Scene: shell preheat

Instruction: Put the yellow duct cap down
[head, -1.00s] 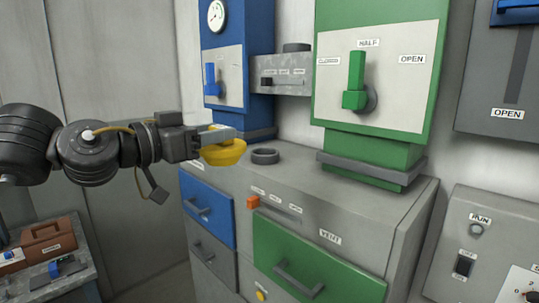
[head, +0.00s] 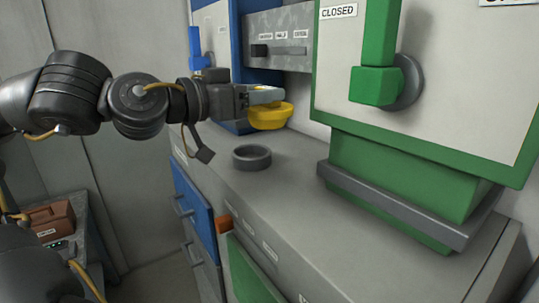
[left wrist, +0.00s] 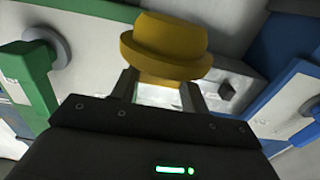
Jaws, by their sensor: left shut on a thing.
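The yellow duct cap (head: 268,116) is a round, bowl-like piece held in the air above the grey cabinet top. My left gripper (head: 266,98) is shut on it, with the fingers at its upper part. In the left wrist view the cap (left wrist: 165,42) sits between the two fingertips (left wrist: 160,88). A dark round collar (head: 252,157) stands on the cabinet top, below and a little left of the cap in the head view. The cap and the collar are apart. My right gripper is not in view.
The grey cabinet top (head: 300,205) is clear to the right of the collar. A green unit (head: 400,170) with a lever (head: 376,60) stands at the right. A grey slider box (head: 278,40) and a blue unit are behind. A brown box (head: 52,218) is at the lower left.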

